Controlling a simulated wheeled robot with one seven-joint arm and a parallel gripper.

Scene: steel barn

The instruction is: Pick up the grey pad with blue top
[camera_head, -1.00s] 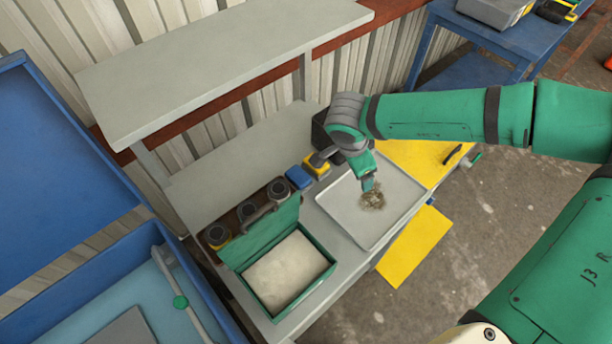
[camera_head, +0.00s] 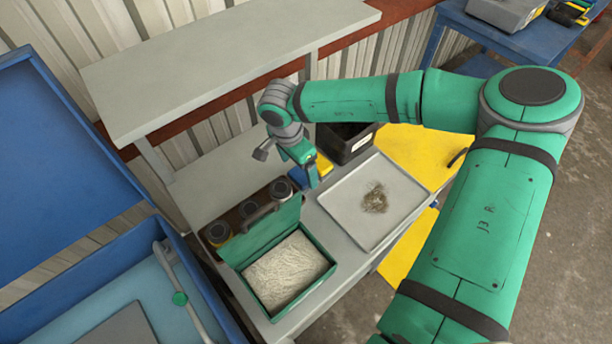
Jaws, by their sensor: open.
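The pad with the blue top (camera_head: 296,173) sits on the workbench between the row of round dark fittings and the tray. My gripper partly covers it, so only some blue shows, and its grey part is hidden. My gripper (camera_head: 313,182) points down in front of the pad, its fingertips close to it in the picture. It is open, and nothing shows between the fingers. I cannot tell whether it touches the pad.
A yellow-topped block (camera_head: 324,166) stands just right of the pad. A grey tray (camera_head: 345,217) with a brownish clump (camera_head: 375,199) lies to the right. A green open box (camera_head: 268,308) with pale filling is at front left. A black bin (camera_head: 352,146) stands behind. A grey shelf (camera_head: 220,60) overhangs the bench.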

